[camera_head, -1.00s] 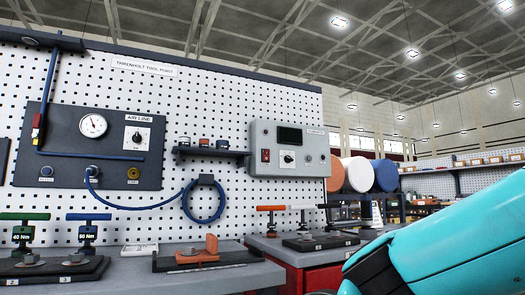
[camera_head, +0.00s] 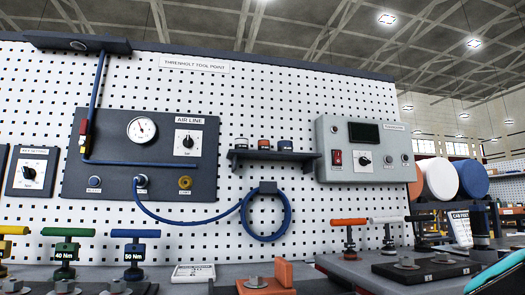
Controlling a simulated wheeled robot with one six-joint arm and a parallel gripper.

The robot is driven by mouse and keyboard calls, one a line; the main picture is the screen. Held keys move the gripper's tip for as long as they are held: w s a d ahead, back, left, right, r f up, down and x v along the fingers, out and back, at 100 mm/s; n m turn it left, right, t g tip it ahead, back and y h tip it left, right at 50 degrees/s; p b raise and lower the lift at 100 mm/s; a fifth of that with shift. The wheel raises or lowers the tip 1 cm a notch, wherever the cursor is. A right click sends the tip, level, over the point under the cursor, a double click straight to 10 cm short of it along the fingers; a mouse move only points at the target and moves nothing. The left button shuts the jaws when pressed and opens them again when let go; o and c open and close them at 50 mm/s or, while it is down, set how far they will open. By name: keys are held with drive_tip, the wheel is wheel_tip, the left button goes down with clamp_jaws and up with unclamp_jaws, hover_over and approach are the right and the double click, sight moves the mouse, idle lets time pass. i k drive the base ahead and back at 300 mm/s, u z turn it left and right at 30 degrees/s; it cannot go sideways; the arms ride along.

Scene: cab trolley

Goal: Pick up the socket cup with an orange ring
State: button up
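Three small dark socket cups stand in a row on a dark wall shelf (camera_head: 273,156) on the pegboard. The middle cup (camera_head: 264,145) appears to carry the orange ring, though it is small at this distance. The left cup (camera_head: 241,144) looks pale-ringed and the right cup (camera_head: 286,146) has a blue band. All three look upright and apart from each other. My gripper is not in view; only a teal part of my arm shows at the lower right corner.
A blue hose coil (camera_head: 265,215) hangs below the shelf. A grey control box (camera_head: 365,150) is right of it and an air line panel (camera_head: 140,155) left. T-handled tools, including an orange-handled one (camera_head: 349,222), and an orange bracket (camera_head: 284,272) stand on the benches below.

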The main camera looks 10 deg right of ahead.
sight(264, 145)
drive_tip(key=k, duration=0.6)
drive_tip(key=u, duration=0.7)
drive_tip(key=i, duration=1.05)
drive_tip(key=z, duration=0.2)
